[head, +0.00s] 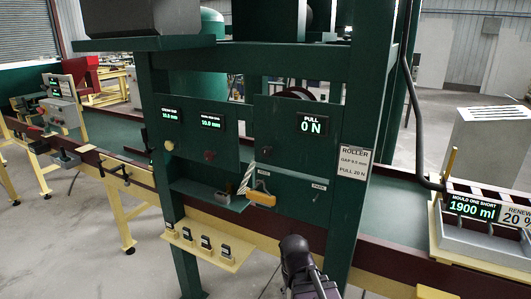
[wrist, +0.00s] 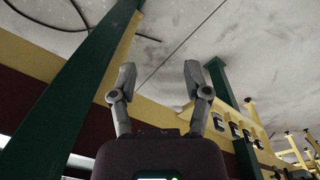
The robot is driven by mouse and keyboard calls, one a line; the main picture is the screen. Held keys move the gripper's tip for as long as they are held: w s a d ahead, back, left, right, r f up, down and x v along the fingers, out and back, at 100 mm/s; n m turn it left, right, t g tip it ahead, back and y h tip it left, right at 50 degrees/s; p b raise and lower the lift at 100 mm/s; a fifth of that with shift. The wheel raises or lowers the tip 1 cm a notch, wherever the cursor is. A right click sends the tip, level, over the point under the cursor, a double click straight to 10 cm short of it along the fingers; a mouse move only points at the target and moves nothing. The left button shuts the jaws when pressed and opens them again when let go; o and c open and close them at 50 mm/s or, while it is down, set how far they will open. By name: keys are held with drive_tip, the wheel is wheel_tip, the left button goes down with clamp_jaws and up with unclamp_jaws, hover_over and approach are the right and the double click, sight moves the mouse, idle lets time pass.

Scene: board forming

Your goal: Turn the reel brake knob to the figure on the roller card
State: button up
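The roller card (head: 356,163) hangs on the right green post in the head view. It reads PULL 20 N, with a gap line above that is too small to read surely. The pull display (head: 312,126) on the green panel reads 0 N. A small dark knob (head: 266,152) sits below and left of that display; it looks like the reel brake knob, but its marks are unreadable. In the wrist view my gripper (wrist: 158,83) is open and empty, with the floor behind its fingers. Part of my dark arm shows low in the head view, below the panel.
A yellow knob (head: 169,145) and a red knob (head: 210,156) sit on the left panel under two gap displays. A yellow handle (head: 261,200) juts out below the dark knob. A yellow shelf (head: 207,246) with several small dark items sticks out lower left.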

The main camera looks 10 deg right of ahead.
drive_tip(key=shift+o, duration=0.3)
drive_tip(key=w+d+r+n+t+h+p, duration=0.1)
drive_tip(key=w+r+n+t+h+p, duration=0.1)
drive_tip(key=w+r+n+h+p, duration=0.2)
wheel_tip(320, 180, up, 3)
drive_tip(key=w+n, duration=0.1)
drive_tip(key=n, duration=0.1)
drive_tip(key=shift+w+n+p, duration=0.3)
drive_tip(key=shift+n, duration=0.1)
drive_tip(key=n+t+h+p, duration=0.6)
drive_tip(key=n+t+p, duration=0.5)
drive_tip(key=n, duration=1.1)
approach(264, 153)
drive_tip(key=s+a+t+b, duration=0.1)
drive_tip(key=s+a, duration=0.1)
drive_tip(key=s, duration=0.1)
drive_tip(key=shift+d+f, duration=0.15)
drive_tip(key=shift+f, duration=0.25)
drive_tip(key=x, duration=1.3)
drive_tip(key=shift+w+d+r, duration=0.15)
drive_tip(key=shift+w+d, duration=0.15)
drive_tip(key=c, duration=1.1)
